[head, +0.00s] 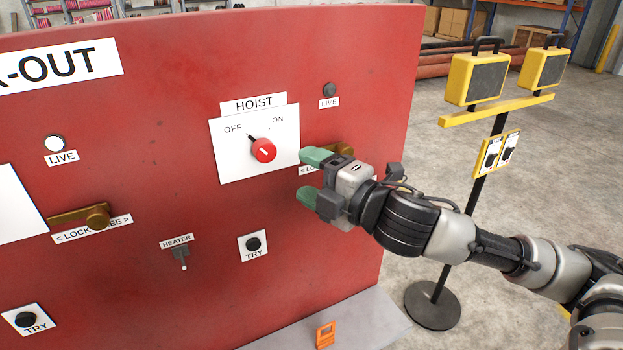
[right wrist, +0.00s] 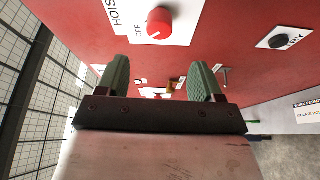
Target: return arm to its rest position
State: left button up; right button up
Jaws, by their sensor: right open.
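My right gripper (head: 306,178) is open and empty, with green fingertips, in front of the red panel (head: 200,60). It is just to the lower right of the red hoist knob (head: 263,150). The right wrist view shows its two fingers (right wrist: 162,80) spread apart with nothing between them. The knob (right wrist: 160,22) is beyond the fingers there. My right arm reaches in from the right edge of the head view and hides part of a brass latch (head: 343,150) and its label. My left gripper is not in view.
A yellow work-light stand (head: 490,115) stands on the floor behind my right forearm. A grey ledge (head: 350,325) below the panel holds an orange item (head: 325,335). Left of the knob are another brass latch (head: 95,216) and a heater switch (head: 181,255). Open floor lies at the right.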

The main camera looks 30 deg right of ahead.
dwell(0.3)
